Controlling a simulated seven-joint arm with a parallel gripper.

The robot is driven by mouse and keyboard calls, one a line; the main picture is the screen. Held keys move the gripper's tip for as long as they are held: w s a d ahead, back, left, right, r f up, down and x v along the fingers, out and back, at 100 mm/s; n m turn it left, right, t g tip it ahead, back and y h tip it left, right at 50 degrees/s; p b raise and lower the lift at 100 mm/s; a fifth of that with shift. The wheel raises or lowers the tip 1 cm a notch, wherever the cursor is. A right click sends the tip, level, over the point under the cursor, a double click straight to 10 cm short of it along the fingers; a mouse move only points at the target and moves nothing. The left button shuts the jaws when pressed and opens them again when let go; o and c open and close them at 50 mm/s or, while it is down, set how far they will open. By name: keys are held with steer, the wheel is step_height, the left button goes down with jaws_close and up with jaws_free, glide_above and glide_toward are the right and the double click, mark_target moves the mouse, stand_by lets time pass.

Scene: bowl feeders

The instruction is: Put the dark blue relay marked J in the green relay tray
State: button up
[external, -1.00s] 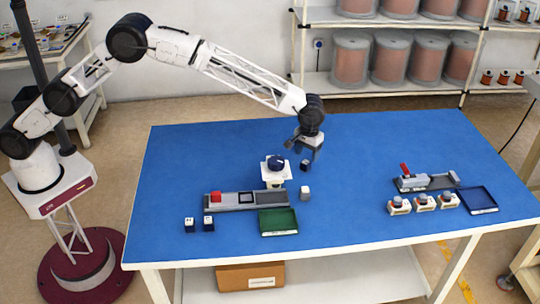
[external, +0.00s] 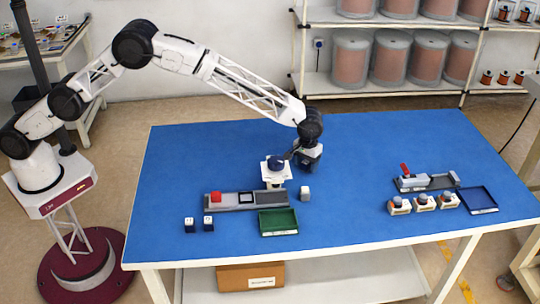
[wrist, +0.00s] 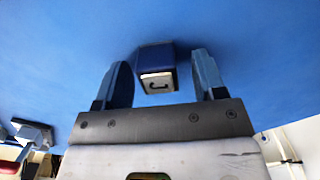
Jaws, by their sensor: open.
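In the wrist view the dark blue relay (wrist: 155,54), with a white face marked J, sits between the two fingers of my gripper (wrist: 163,74). The fingers are open, with blue showing on both sides of the relay. In the external view my gripper (external: 305,161) is low over the blue table, just right of a white stand with a dark blue top, and it hides the relay there. The green relay tray (external: 279,232) is empty and lies at the front of the table, below the grey fixture.
The white stand (external: 273,181) is close to the gripper's left. A grey fixture with a red block (external: 216,197), a pale block (external: 305,193) and two dark blue relays (external: 189,226) (external: 208,224) are nearer the front. A blue tray (external: 478,209) is far right.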

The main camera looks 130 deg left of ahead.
mark_target(306, 161)
stand_by(0.3)
steer(key=c, duration=1.1)
steer(key=shift+r, duration=0.1)
steer(key=shift+r, duration=1.7)
steer(key=shift+s+d+r, duration=0.25)
steer(key=shift+s+d, duration=1.35)
steer(key=shift+s, duration=0.55)
steer(key=shift+s+d+r, duration=0.2)
steer(key=shift+s+d, duration=1.35)
steer(key=shift+s, duration=0.55)
steer(key=shift+s+d+r, duration=0.25)
steer(key=shift+s+d, duration=1.35)
steer(key=shift+s, duration=0.55)
